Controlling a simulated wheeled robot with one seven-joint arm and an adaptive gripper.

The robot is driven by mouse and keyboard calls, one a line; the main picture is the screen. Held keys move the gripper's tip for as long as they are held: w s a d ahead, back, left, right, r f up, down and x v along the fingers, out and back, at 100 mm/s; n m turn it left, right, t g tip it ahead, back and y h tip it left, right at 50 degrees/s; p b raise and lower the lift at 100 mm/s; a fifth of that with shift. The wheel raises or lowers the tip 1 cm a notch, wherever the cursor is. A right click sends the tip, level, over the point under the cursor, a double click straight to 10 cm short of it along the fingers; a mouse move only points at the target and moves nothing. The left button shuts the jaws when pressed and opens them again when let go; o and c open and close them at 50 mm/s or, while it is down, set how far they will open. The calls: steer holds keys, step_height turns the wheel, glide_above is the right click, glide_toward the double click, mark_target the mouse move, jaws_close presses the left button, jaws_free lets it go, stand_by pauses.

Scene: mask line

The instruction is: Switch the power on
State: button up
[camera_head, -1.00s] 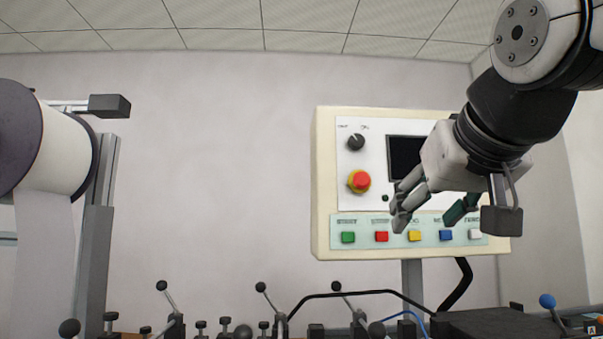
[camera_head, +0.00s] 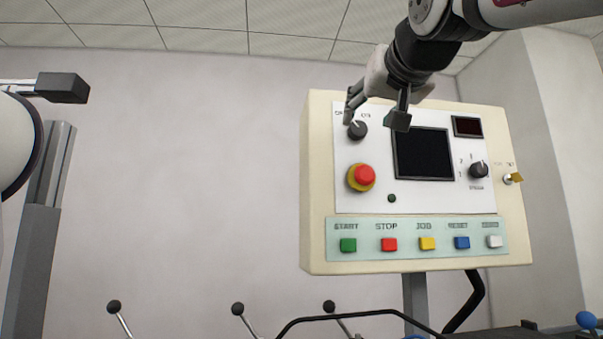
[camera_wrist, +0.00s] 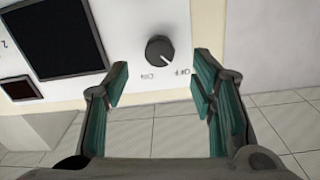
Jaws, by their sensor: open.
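The power knob (camera_head: 357,130) is a black rotary knob at the upper left of the control panel (camera_head: 318,180), with OFF and ON printed above it. In the wrist view the knob (camera_wrist: 160,50) sits beyond my fingertips, between them in the picture, and its white mark points toward OFF. My gripper (camera_head: 372,110) is at the panel's top left, close to the knob. In the wrist view my gripper (camera_wrist: 160,88) is open, with its teal finger pads apart and nothing between them. I cannot tell whether a finger touches the panel.
A red emergency stop (camera_head: 363,176) is below the knob. A dark screen (camera_head: 423,154) and a second knob (camera_head: 479,170) are to the right. A row of coloured buttons, including the green START button (camera_head: 348,245), runs along the bottom. Black-ball levers (camera_head: 238,309) stand below the panel.

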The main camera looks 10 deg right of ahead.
mark_target(359, 129)
steer(key=w, duration=0.6)
steer(key=shift+w+d+p, duration=0.1)
steer(key=shift+w+p, duration=0.25)
steer(key=shift+p, duration=0.05)
steer(key=c, duration=1.1)
